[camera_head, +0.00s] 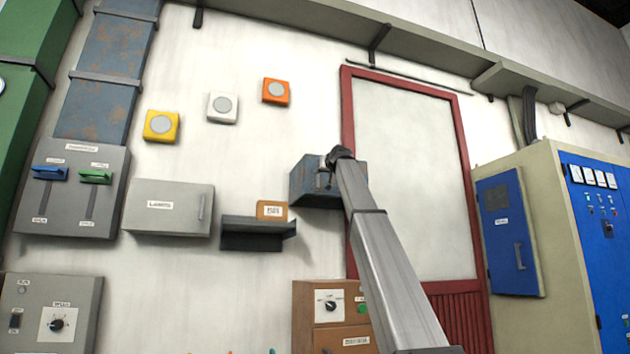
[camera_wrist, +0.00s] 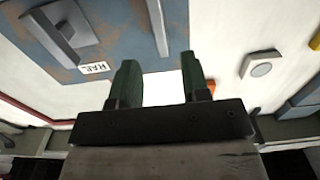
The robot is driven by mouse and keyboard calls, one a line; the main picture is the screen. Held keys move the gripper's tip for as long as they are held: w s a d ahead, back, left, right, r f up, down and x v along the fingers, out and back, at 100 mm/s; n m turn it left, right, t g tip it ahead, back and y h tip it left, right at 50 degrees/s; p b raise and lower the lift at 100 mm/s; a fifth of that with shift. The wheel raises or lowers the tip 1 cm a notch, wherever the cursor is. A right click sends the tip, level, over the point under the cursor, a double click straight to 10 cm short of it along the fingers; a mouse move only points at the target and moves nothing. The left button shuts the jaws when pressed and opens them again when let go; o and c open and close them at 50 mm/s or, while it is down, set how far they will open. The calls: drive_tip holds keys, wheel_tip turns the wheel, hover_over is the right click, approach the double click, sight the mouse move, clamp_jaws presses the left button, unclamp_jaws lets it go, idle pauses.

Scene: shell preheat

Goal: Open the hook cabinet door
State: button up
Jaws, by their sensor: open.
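A small worn blue-grey wall cabinet (camera_head: 308,182), which I take as the hook cabinet, hangs mid-wall, left of a red-framed panel. Its door looks shut. My gripper (camera_head: 338,155) is in front of its upper right side, and my arm hides part of it. In the wrist view its blue, rust-marked face (camera_wrist: 125,28) fills the upper left, with a grey bar handle (camera_wrist: 65,32) and a white label. My gripper (camera_wrist: 158,82) shows two green fingers apart, with nothing between them. The handle is left of the fingers and outside them.
A small shelf (camera_head: 258,233) with a cardboard box (camera_head: 271,210) is at the cabinet's lower left. A grey box (camera_head: 168,208) is farther left. A wooden control box (camera_head: 335,318) stands below. A beige-and-blue cabinet (camera_head: 545,245) is at the right. Bare wall lies left of the cabinet.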

sight(317, 177)
drive_tip(key=x, duration=1)
drive_tip(key=shift+w+f, duration=0.1)
drive_tip(key=shift+w, duration=0.1)
clamp_jaws()
